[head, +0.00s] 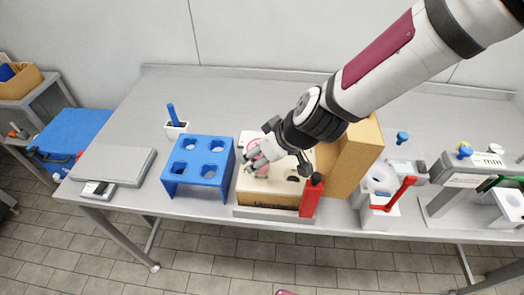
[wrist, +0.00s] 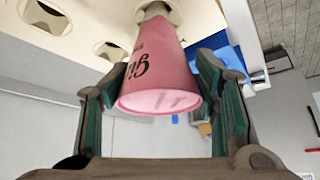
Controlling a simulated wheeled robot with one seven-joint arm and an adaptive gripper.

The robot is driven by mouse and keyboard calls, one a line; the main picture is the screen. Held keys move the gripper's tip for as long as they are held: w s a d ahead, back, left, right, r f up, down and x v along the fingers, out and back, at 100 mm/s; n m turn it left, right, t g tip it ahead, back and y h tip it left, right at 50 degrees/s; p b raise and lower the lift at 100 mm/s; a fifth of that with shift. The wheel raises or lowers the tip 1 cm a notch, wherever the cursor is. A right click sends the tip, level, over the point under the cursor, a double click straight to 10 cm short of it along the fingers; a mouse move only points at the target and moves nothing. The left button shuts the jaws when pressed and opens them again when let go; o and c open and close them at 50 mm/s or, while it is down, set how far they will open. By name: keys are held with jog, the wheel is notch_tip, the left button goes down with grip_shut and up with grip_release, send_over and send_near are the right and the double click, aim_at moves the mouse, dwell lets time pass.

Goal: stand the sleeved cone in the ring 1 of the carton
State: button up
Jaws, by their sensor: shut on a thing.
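The pink sleeved cone (wrist: 160,65) with dark lettering is between my gripper's fingers (wrist: 165,100) in the wrist view. My gripper is shut on it. Its wide end faces the wrist camera, and its narrow end points to the cream carton top (wrist: 85,15). The narrow end meets a pale rim at the picture's top edge; I cannot tell how deep it sits. In the head view my gripper (head: 250,160) is over the left part of the carton (head: 265,198), with the pink cone (head: 261,167) partly hidden. Dark holes show in the carton top in the wrist view.
A blue stand with holes (head: 201,148) is just left of the carton. A red bottle (head: 310,198) stands at its right front corner, and a brown box (head: 358,155) rises behind it. A grey flat case (head: 113,164) lies at the left.

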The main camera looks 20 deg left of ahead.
jog(key=shift+f+b, duration=0.45)
jog(key=shift+f, duration=0.4)
jog(key=o, duration=1.3)
jog(key=shift+v, duration=5.9)
